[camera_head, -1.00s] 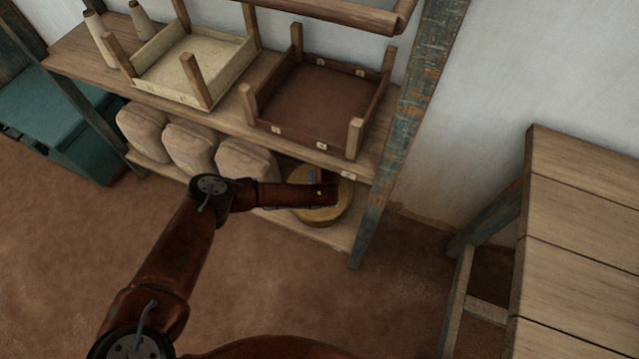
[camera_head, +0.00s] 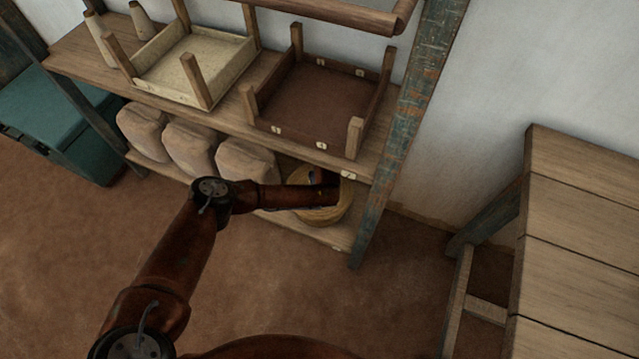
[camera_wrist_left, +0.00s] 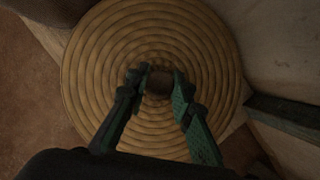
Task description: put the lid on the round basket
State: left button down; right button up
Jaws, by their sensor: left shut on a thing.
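The lid (camera_wrist_left: 150,35) is a round, tan, coiled disc that fills most of the left wrist view, with a small dark knob at its centre. My left gripper (camera_wrist_left: 159,82) is shut on the knob, one green-and-black finger on each side. In the head view the round basket (camera_head: 325,216) is a yellow-brown shape on the bottom shelf at its right end, partly hidden by my left wrist. The lid is over the basket's place and hides it in the wrist view. I cannot tell whether the lid touches the rim. My right gripper is not in view.
Several pale sacks (camera_head: 190,147) stand left of the basket on the bottom shelf. The shelf above (camera_head: 225,105) holds a cream tray (camera_head: 190,65) and a brown tray (camera_head: 315,95). A blue-brown post (camera_head: 390,180) is close right. A wooden table (camera_head: 580,220) stands farther right.

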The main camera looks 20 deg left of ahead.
pick_arm(q)
jog(key=c, duration=1.6)
grip_release()
jog(key=shift+o, duration=0.4)
jog(key=o, duration=0.4)
jog(key=shift+r+p, duration=2.05)
jog(key=shift+r, duration=1.5)
jog(key=shift+f, duration=0.1)
jog(key=shift+c, duration=0.5)
